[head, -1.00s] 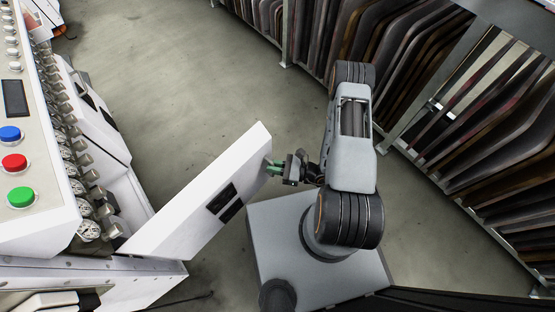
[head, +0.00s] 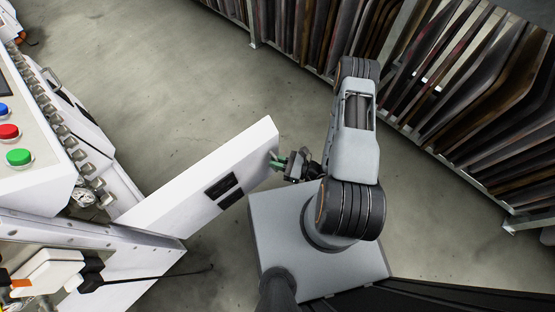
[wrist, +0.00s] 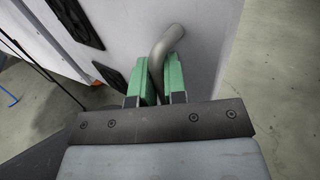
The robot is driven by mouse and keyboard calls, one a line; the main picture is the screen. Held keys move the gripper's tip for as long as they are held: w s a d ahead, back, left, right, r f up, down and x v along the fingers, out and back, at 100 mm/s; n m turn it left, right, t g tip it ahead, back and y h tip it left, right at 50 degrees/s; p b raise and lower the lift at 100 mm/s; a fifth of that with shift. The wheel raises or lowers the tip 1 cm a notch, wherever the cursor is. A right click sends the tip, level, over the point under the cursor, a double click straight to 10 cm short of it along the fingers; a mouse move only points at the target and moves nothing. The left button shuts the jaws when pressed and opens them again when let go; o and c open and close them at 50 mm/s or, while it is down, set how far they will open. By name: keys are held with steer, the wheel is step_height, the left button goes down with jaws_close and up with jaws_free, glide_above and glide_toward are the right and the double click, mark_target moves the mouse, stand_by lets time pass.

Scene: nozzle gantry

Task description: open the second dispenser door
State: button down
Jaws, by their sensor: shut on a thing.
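The white dispenser door (head: 190,187) stands swung out from the machine in the head view, with two black vents on its face. In the wrist view the door (wrist: 205,30) fills the upper middle. Its metal handle (wrist: 164,46) is a bent bar near the door's free edge. My gripper (head: 279,161) is at that free edge. In the wrist view the green fingers of my gripper (wrist: 160,80) are shut on the handle, one on each side of it.
A rack of dark panels (head: 480,90) stands at the upper right. Bare concrete floor (head: 150,70) lies between them.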

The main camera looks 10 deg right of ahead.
steer(key=shift+s+a, duration=0.1)
steer(key=shift+s, duration=0.25)
steer(key=c, duration=1.2)
jaws_free()
steer(key=shift+w, duration=0.1)
steer(key=shift+c, duration=0.2)
steer(key=shift+o, duration=0.2)
steer(key=shift+w+d, duration=0.1)
steer(key=shift+d, duration=0.1)
